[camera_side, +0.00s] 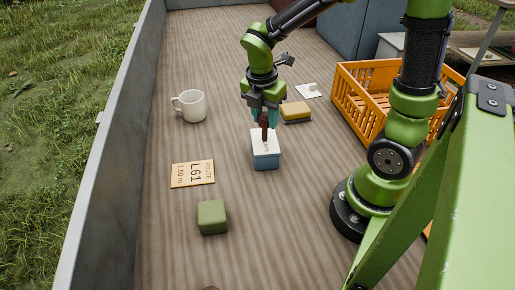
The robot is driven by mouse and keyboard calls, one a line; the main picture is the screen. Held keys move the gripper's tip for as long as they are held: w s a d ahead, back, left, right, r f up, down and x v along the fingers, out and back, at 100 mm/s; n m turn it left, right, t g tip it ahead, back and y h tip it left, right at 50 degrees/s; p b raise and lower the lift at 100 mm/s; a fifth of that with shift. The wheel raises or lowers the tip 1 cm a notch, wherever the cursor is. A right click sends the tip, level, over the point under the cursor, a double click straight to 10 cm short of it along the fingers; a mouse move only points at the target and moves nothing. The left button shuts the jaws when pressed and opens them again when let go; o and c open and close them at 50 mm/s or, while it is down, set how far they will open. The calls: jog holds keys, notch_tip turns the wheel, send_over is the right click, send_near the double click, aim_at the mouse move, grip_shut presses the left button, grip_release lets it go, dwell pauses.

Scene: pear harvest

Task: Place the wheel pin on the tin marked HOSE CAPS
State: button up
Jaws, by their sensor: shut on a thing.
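My gripper (264,116) points down with teal fingertips and is shut on a thin dark reddish-brown piece, which I take to be the wheel pin (264,131). The pin hangs upright over a small blue tin with a white top (267,158). Its lower end shows against the white top; I cannot tell whether it touches. Marks on the tin's top are too small to read, so I cannot confirm HOSE CAPS. The pin's upper part is hidden between the fingers.
A white mug (190,106) stands left. A yellow-and-dark sponge-like block (295,112), a white plate with a knob (308,91) and an orange crate (368,116) are right. A grey wall (109,125) edges the bed.

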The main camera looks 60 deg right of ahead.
jog(key=o, duration=1.1)
jog(key=shift+c, duration=0.2)
notch_tip(320, 180, up, 12)
jog(key=a, duration=0.2)
jog(key=s+a+m+t+y, duration=0.2)
jog(key=s+m+t, duration=0.1)
jog(key=m, duration=0.8)
jog(key=s+a+m+t+y, duration=0.1)
jog(key=s+a+m+t, duration=0.1)
jog(key=m, duration=0.9)
jog(key=shift+s+a+r+t+y, duration=0.25)
jog(key=shift+s+r+t+y, duration=0.2)
jog(key=shift+s+t, duration=0.5)
jog(key=shift+w, duration=0.2)
